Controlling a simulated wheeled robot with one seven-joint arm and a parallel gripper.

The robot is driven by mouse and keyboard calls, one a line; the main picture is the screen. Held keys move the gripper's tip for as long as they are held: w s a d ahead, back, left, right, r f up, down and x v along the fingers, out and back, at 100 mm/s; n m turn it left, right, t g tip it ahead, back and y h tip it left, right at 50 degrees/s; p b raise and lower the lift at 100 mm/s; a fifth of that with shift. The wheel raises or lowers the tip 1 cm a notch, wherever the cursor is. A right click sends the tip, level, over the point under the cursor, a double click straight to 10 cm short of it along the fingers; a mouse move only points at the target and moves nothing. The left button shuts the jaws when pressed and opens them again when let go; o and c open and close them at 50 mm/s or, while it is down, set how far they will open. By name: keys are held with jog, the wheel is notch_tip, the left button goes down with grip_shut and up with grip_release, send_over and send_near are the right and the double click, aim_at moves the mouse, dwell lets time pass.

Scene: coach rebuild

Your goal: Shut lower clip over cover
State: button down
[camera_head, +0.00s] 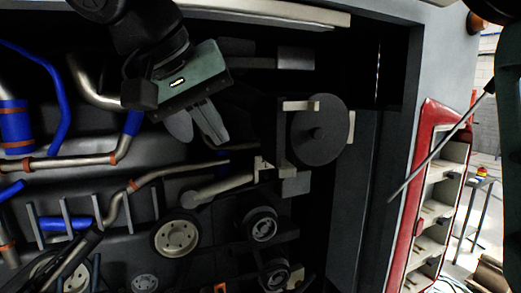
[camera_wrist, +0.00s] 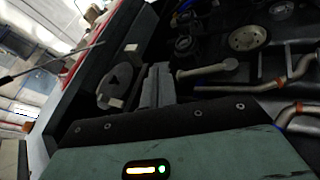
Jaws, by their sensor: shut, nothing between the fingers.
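A round dark grey cover (camera_head: 322,120) with a small dark hub stands right of centre in the head view, and it also shows in the wrist view (camera_wrist: 121,74). A pale clip bar (camera_head: 301,105) lies across its upper left edge, and another pale tab (camera_head: 351,128) is at its right edge. A small pale bracket (camera_head: 262,166) sits to the lower left, apart from the disc; I cannot tell whether it is the lower clip. My gripper (camera_head: 207,127) is shut and empty, left of the cover and apart from it. Its fingers show in the wrist view (camera_wrist: 157,86).
Pipes with blue hoses (camera_head: 60,160) fill the left of the bay. Several pulleys (camera_head: 176,236) are below. A grey block (camera_head: 295,184) sits under the cover. A wall panel (camera_head: 355,190) bounds the right, with a red-framed shelf (camera_head: 436,195) beyond.

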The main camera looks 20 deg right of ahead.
aim_at(282, 168)
jog(key=shift+d, duration=0.1)
dwell(0.3)
jog(key=w+d+f+p, duration=0.2)
jog(key=d+f+p, duration=0.3)
jog(key=d+f, duration=0.2)
jog(key=shift+d+f+p, duration=0.4)
jog(key=shift+d, duration=0.65)
